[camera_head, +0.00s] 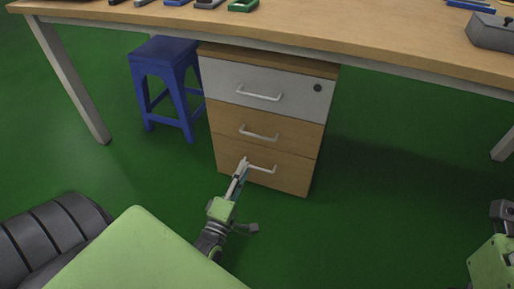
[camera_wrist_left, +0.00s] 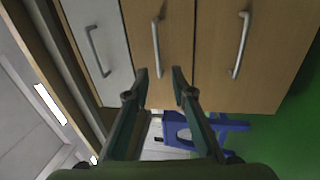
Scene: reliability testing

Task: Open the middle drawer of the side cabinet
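The side cabinet (camera_head: 325,100) stands under the table with three drawers, all looking shut. The middle drawer (camera_head: 225,122) is wood-coloured with a pale bar handle (camera_head: 259,136). In the left wrist view, turned sideways, the middle drawer (camera_wrist_left: 175,30) lies between the grey top drawer and the wooden bottom one. My left gripper (camera_head: 243,163) appears in front of the bottom drawer in the head view. In the left wrist view its fingers (camera_wrist_left: 160,70) are apart and empty, with the near end of the middle handle (camera_wrist_left: 156,45) showing between the tips; contact is unclear. My right gripper (camera_head: 503,210) is partly cut off at the right edge.
The bottom handle (camera_head: 262,170) is close to the left gripper in the head view. A blue stool (camera_head: 165,50) stands left of the cabinet. The tabletop (camera_head: 340,30) overhangs it. Green floor (camera_head: 400,170) is clear to the right.

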